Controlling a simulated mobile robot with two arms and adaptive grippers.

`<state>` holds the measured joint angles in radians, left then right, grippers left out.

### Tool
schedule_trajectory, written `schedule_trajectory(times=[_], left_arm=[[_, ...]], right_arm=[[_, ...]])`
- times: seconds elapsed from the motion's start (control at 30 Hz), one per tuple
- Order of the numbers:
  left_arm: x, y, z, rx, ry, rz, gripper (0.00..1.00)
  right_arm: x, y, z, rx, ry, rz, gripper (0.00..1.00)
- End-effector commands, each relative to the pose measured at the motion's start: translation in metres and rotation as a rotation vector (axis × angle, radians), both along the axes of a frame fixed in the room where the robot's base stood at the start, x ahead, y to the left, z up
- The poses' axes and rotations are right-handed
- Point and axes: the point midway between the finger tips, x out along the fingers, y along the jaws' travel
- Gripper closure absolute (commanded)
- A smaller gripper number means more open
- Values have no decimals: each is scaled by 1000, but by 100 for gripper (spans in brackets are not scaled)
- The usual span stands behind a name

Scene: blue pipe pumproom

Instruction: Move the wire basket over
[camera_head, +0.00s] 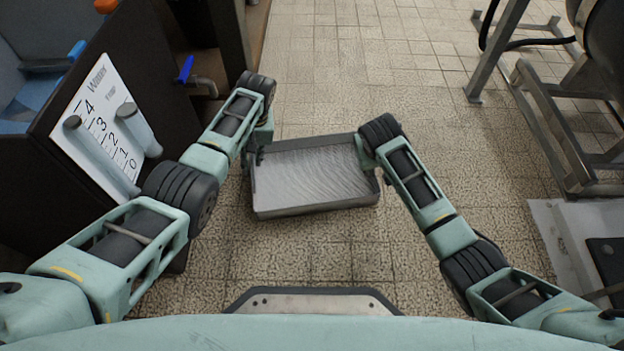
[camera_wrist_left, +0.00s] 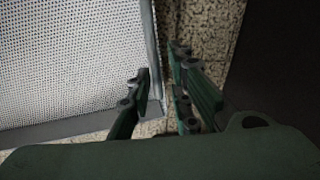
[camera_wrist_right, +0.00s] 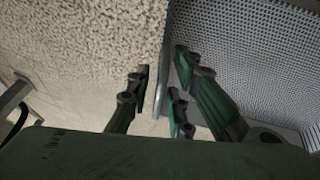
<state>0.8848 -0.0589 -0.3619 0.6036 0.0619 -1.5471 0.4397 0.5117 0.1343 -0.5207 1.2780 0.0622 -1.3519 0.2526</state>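The wire basket (camera_head: 312,178), a shallow grey tray with a mesh bottom, is in the middle of the head view, low over or on the tiled floor. My left gripper (camera_head: 258,152) is at its left side. In the left wrist view my left gripper's fingers (camera_wrist_left: 162,85) are apart, with the basket's side wall (camera_wrist_left: 152,45) between them. My right gripper (camera_head: 368,160) is at the basket's right side, partly hidden by its own wrist. In the right wrist view its fingers (camera_wrist_right: 162,85) are apart, on either side of the basket's edge (camera_wrist_right: 166,60).
A dark cabinet with a white numbered gauge board (camera_head: 108,122) stands close on the left. A metal frame (camera_head: 550,125) stands on the right, with a pale slab (camera_head: 575,235) below it. The tiled floor (camera_head: 375,50) beyond the basket is clear.

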Motion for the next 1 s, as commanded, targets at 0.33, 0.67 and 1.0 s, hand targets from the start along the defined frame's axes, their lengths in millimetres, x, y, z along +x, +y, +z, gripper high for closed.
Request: schedule_trajectory(times=[0.33,0.67,1.0], left_arm=[[-1,-2,0,-3,3,-1,75],[1,-12,48,-6,-2,-1,75],[3,-23,108,-2,1,-2,75]], right_arm=[[1,3,2,7,-5,0,74],[2,3,2,9,-6,0,74],[2,3,2,9,-6,0,74]])
